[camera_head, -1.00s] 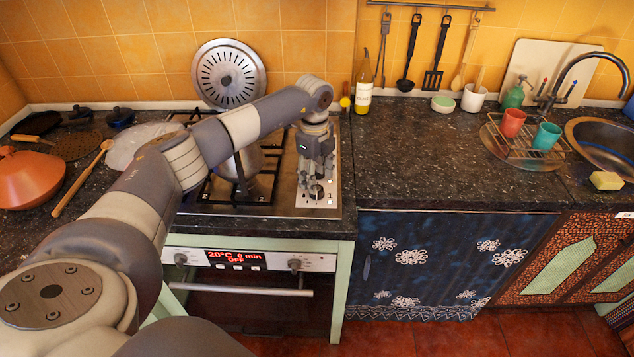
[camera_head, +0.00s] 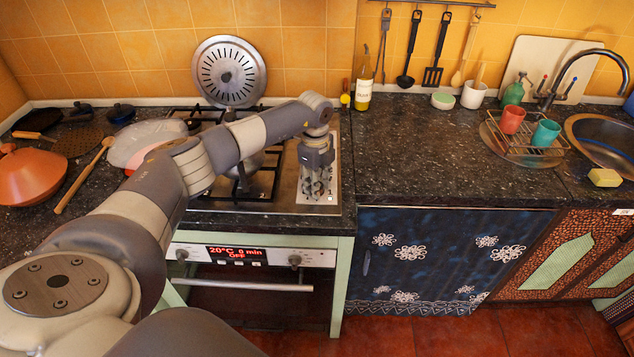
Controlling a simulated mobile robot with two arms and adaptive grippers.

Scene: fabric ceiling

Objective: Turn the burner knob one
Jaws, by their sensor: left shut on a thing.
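The gas cooktop (camera_head: 230,205) is set in the dark counter, with a steel control strip (camera_head: 332,160) along its right side. The burner knobs stand on this strip; my gripper and wrist hide most of them, so I cannot read which knob is which. My left gripper (camera_head: 316,190) points straight down over the front part of the strip, with its fingertips low around a knob and shut on it. My left arm reaches across the cooktop and covers part of the grates and a pot. My right gripper is not in view.
The oven front (camera_head: 250,262) with its red display is below the cooktop. A bottle (camera_head: 363,90) stands at the back, right of the cooktop. The counter (camera_head: 430,150) to the right is clear up to the dish rack (camera_head: 530,150). An orange tagine (camera_head: 30,177) stands at left.

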